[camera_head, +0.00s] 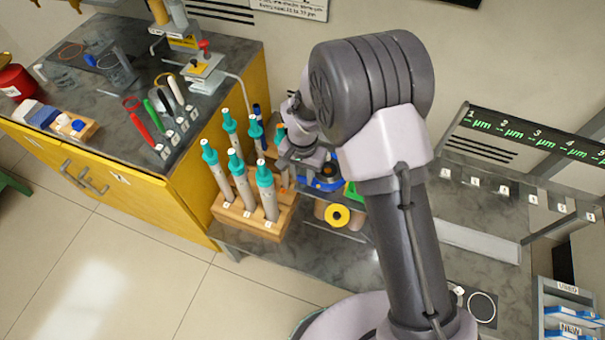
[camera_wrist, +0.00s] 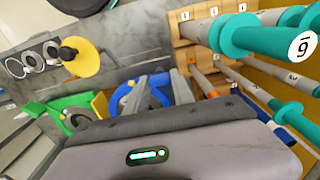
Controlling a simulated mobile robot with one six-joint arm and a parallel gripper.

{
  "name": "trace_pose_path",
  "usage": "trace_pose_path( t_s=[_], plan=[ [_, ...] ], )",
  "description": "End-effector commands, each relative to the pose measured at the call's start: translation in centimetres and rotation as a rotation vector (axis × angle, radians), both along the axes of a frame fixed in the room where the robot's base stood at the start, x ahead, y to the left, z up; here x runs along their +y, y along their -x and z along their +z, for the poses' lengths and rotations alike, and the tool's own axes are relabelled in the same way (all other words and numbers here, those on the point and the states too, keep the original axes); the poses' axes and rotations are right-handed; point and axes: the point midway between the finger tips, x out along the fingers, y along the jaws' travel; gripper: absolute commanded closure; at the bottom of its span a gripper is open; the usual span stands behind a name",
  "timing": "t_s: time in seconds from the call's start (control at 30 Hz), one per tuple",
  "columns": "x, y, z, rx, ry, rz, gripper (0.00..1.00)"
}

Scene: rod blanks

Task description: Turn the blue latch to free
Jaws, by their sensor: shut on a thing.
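The blue latch (camera_wrist: 117,100) shows in the lower middle of the wrist view, as a blue rounded part on the grey bench. My gripper (camera_wrist: 159,84) reaches down over it, its two grey fingers shut on a blue part between them. The wrist body hides the near side of the latch, so I cannot tell its turn angle. In the head view the blue latch (camera_head: 326,184) shows just below my wrist, partly covered by my arm.
Beside the latch are a green part (camera_wrist: 70,104) and a yellow disc (camera_wrist: 81,58). A wooden rack (camera_head: 232,218) of teal-capped rods (camera_head: 266,192) stands close on the other side, with caps near my wrist. Bare bench (camera_head: 300,250) lies in front.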

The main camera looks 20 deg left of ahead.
Motion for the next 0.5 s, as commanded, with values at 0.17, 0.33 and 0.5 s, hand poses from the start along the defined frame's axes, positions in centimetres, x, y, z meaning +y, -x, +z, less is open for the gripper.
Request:
trace_pose_path(
  t_s=[0.17, 0.33, 0.5],
  plan=[
    [0.03, -0.04, 0.05, -0.001, -0.001, -0.001, 0.61],
    [0.02, -0.03, 0.03, -0.001, -0.001, 0.0, 0.49],
    [0.01, -0.02, 0.03, 0.0, 0.0, 0.0, 0.49]
  ],
)
